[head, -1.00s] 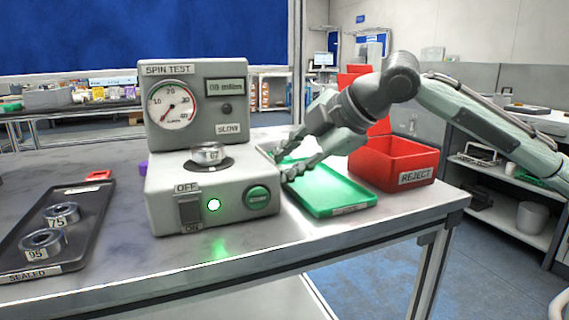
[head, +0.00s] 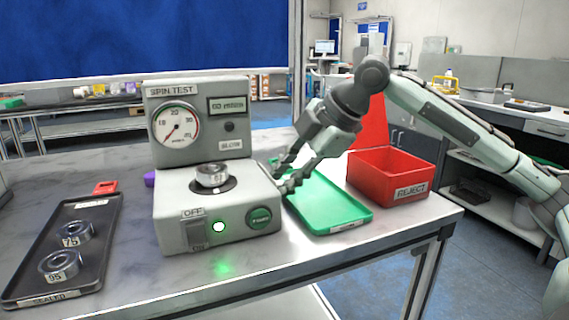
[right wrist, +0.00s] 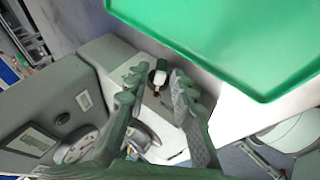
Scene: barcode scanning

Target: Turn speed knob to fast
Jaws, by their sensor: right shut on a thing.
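The grey spin-test machine (head: 200,115) stands on the table with a round gauge (head: 175,125), a small display and a label that seems to read SLOW (head: 231,144). A metal ring (head: 211,174) sits on its top. The speed knob (right wrist: 158,77), dark with a white top and a red mark, is on the machine's side in the right wrist view; the head view hides it. My right gripper (head: 279,178) is at the machine's right side, its fingers shut on the knob, one on each side in the right wrist view (right wrist: 157,80). My left gripper is out of view.
A green tray (head: 335,208) lies right beside the machine, under my right gripper. A red REJECT bin (head: 377,190) stands behind it to the right. A black tray (head: 95,215) with two rings is at left. The table's front edge is close.

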